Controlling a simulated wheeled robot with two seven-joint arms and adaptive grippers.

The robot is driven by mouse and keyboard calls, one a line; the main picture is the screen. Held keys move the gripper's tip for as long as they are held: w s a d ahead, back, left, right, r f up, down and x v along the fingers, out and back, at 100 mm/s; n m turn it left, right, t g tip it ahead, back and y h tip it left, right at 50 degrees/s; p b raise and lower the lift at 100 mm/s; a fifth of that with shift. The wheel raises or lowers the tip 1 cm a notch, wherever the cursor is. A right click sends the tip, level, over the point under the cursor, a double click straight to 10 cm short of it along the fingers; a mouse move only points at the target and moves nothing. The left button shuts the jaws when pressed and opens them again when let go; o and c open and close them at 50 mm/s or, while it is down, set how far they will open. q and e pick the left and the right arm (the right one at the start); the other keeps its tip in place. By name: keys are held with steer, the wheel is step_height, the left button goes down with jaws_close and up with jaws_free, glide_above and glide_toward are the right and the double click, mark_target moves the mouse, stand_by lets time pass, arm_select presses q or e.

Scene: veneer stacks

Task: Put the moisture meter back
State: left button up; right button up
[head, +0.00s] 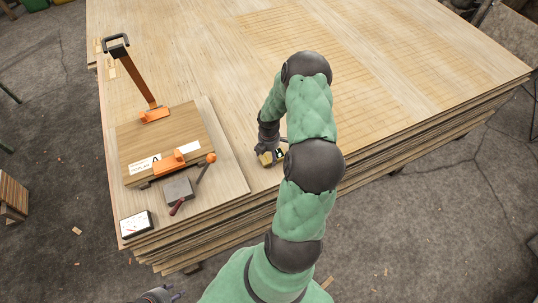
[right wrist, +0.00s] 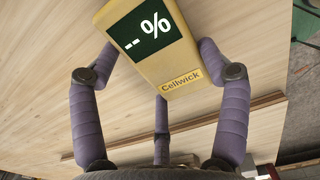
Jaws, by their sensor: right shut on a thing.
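The moisture meter (head: 266,159) is a yellow block with a dark screen, low over or on the veneer stack; I cannot tell if it touches the wood. In the right wrist view the meter (right wrist: 165,45) fills the top middle, its screen reading "-- %" above a "Cellwick" label. My right gripper (head: 268,146) is shut on it, purple fingers (right wrist: 160,90) along its sides. My arm hides part of the stack beside it. My left gripper (head: 168,294) only just shows at the bottom edge, off the stack; its opening is unclear.
The veneer stack (head: 190,60) has a smaller sheet (head: 228,175) on its left, bearing a clamped brown board (head: 165,135) with an orange clamp (head: 140,80). A grey block (head: 178,189), a red-handled tool (head: 177,206) and a white-screened device (head: 136,224) lie near the front edge. The back is clear.

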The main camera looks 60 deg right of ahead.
mark_target(269, 154)
steer(key=shift+r, duration=0.15)
steer(key=shift+f, duration=0.2)
steer(key=o, duration=1.4)
steer(key=shift+r, duration=0.1)
step_height(269, 154, up, 12)
steer(key=p, duration=0.4)
steer(key=shift+r+p, duration=0.1)
steer(key=shift+p, duration=0.3)
